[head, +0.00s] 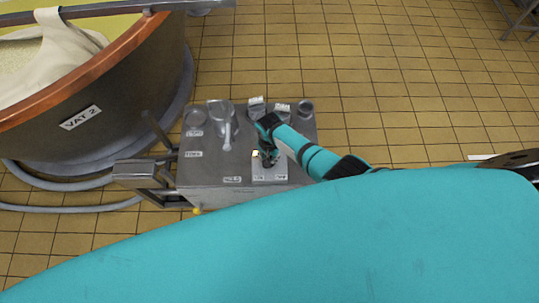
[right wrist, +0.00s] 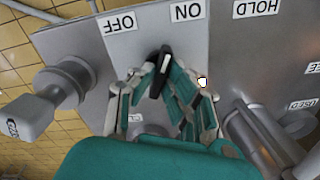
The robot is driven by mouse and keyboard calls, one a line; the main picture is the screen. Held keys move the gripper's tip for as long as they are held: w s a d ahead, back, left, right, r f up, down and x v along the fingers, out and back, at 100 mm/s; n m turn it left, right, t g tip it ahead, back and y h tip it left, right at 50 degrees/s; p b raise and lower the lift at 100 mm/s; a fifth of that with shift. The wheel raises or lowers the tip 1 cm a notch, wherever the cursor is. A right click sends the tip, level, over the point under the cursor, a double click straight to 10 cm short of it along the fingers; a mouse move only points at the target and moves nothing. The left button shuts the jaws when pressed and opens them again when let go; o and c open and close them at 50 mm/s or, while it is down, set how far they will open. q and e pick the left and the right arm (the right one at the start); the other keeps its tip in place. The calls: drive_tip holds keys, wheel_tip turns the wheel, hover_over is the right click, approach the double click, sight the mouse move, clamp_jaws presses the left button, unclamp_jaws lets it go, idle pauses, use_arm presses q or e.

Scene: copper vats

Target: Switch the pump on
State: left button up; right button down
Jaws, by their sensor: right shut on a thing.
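The switch panel (right wrist: 135,60) is a light plate with an OFF label (right wrist: 120,23) and an ON label (right wrist: 188,12), both upside down in the right wrist view. A black switch knob (right wrist: 164,62) with a white mark sits between the labels. Its marked end leans slightly toward ON; I cannot tell its exact setting. My right gripper (right wrist: 160,92) is shut on the knob, with fingers on both sides. In the head view my right gripper (head: 267,156) is over the panel (head: 270,174), hiding most of the knob. My left gripper is not in view.
The grey metal console (head: 210,172) also carries a lever (head: 227,135) and several labelled fittings. A HOLD label (right wrist: 256,8) is near ON. VAT 2 (head: 120,125) stands left, with hoses on the tiled floor.

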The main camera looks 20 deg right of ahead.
drive_tip(key=shift+m, duration=0.5)
drive_tip(key=c, duration=1.4)
unclamp_jaws()
drive_tip(key=shift+o, duration=0.2)
wheel_tip(320, 180, up, 12)
